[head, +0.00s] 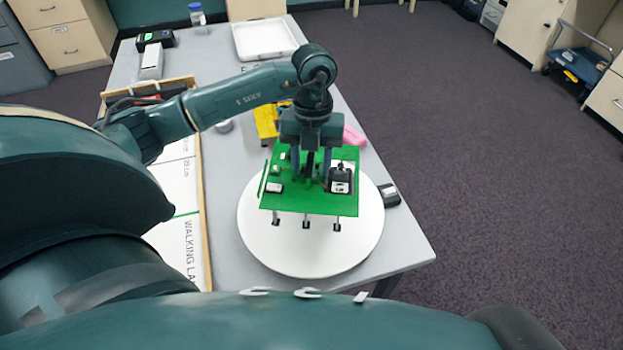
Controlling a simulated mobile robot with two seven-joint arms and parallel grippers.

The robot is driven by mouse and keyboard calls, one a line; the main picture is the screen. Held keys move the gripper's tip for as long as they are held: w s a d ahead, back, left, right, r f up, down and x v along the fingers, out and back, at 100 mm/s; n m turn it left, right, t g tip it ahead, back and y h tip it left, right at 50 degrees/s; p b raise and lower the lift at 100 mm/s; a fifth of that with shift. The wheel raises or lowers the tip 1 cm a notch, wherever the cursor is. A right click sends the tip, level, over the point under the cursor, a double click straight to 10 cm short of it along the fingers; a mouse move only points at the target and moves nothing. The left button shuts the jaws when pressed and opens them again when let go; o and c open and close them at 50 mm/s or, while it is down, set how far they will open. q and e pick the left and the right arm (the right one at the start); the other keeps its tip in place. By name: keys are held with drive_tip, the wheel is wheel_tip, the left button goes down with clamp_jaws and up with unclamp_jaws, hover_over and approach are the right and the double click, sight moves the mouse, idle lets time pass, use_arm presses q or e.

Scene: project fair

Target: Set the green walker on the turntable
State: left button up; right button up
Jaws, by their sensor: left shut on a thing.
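The green walker (290,203) is a flat green plate with small parts on top and several short legs below. It is over the round white turntable (312,262) on the grey table. My left gripper (311,180) comes down on it from above and is shut on its middle part. The leg ends show against the turntable's white top; I cannot tell whether they touch it. The gripper hides the middle of the walker, and the walker hides the back of the turntable. My right gripper is not in view.
A yellow object (266,122) and a pink object (354,136) lie behind the walker. A small black and grey device (389,195) sits right beside the turntable. A walking lane board (184,240) with a wooden rim lies left. A white tray (264,40) is at the back.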

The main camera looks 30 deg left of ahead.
sight(312, 179)
use_arm(q)
drive_tip(key=shift+f, duration=0.65)
wheel_tip(312, 179, down, 4)
drive_tip(key=shift+r, duration=0.2)
drive_tip(key=shift+f, duration=0.2)
drive_tip(key=o, duration=1.1)
drive_tip(key=shift+r, duration=0.1)
